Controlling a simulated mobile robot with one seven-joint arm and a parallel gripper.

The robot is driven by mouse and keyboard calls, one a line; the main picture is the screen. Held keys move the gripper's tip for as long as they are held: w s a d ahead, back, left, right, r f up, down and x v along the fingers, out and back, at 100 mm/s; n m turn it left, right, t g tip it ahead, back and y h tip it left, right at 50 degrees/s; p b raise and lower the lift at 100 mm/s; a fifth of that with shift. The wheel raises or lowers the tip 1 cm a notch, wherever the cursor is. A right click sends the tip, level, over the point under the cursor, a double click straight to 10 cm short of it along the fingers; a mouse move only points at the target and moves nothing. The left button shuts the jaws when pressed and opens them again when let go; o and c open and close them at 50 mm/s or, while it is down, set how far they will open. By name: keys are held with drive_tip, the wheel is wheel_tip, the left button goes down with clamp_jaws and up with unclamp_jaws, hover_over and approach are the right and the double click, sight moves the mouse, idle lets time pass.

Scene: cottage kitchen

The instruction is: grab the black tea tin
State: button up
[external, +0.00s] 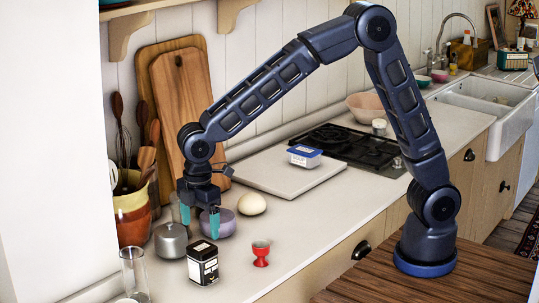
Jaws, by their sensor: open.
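The black tea tin (203,263) stands upright on the counter near the front left, with a black lid and a pale label on its side. My gripper (200,222) points down above the counter, its two teal fingers apart with nothing visible between them. In the picture it is just above and behind the tin, and does not appear to touch it. A purple bowl (222,224) is partly hidden behind the right finger.
A lidded metal pot (171,241) is left of the tin, a clear glass (134,273) front left, and a red egg cup (261,253) to the right. A pale round object (252,204) and a utensil crock (132,213) are farther back. The counter (310,215) is clear right of the egg cup.

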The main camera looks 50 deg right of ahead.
sight(203, 262)
drive_tip(key=shift+s+a+f, duration=0.2)
drive_tip(key=shift+a+f, duration=0.15)
drive_tip(key=shift+a, duration=0.05)
drive_tip(key=shift+f, duration=0.35)
drive_tip(key=shift+s+d+f, duration=0.1)
drive_tip(key=shift+d+f, duration=0.05)
drive_tip(key=shift+f, duration=4.85)
drive_tip(key=c, duration=1.2)
